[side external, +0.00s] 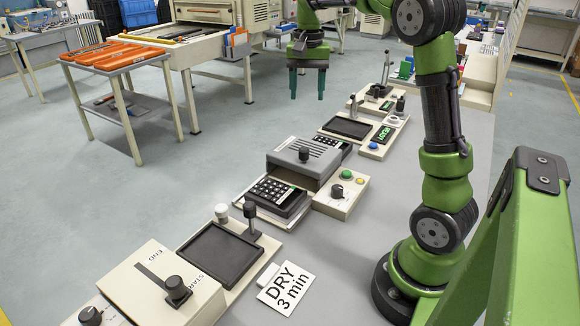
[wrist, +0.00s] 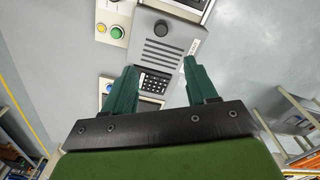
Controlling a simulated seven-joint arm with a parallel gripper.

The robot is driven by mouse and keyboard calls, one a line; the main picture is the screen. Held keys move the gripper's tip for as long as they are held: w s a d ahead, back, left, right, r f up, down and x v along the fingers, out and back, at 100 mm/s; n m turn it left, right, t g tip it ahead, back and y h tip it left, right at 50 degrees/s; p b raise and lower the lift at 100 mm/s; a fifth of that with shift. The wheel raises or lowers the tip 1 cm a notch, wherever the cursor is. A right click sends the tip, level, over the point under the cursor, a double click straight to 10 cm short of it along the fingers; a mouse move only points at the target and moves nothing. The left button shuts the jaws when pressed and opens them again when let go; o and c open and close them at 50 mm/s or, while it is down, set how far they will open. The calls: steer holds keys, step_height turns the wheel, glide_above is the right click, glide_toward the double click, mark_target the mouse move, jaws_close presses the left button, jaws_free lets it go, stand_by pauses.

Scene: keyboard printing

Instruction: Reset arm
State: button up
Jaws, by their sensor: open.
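My gripper (side external: 308,84) hangs pointing down above the far side of the bench, with its two green fingers apart and nothing between them. It also shows in the wrist view (wrist: 160,82), where the open fingers frame a grey ribbed lid with a black knob (wrist: 162,45) and a black keypad (wrist: 155,82) below. In the side view the grey lid (side external: 303,158) sits beside a keypad (side external: 275,193). My arm rises from its base on the right and bends over the bench. The gripper is clear of the devices.
The grey bench (side external: 350,240) carries a row of devices, including a START/END slider box (side external: 160,285), a black tray (side external: 219,253), a button box (side external: 340,195) and a READY display (side external: 383,135). A "DRY 3 min" card (side external: 287,288) lies in front.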

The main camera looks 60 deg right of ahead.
steer(key=s+a+f+n+t+y, duration=0.1)
steer(key=s+a+n+t, duration=0.2)
steer(key=s+a, duration=0.3)
steer(key=s+a+f+n+t+y, duration=0.1)
steer(key=s+a+n+t, duration=0.3)
steer(key=a, duration=1.2)
steer(key=s+n, duration=0.1)
steer(key=s, duration=0.2)
steer(key=shift+s+a, duration=0.15)
steer(key=shift+a, duration=0.1)
steer(key=shift+f, duration=0.1)
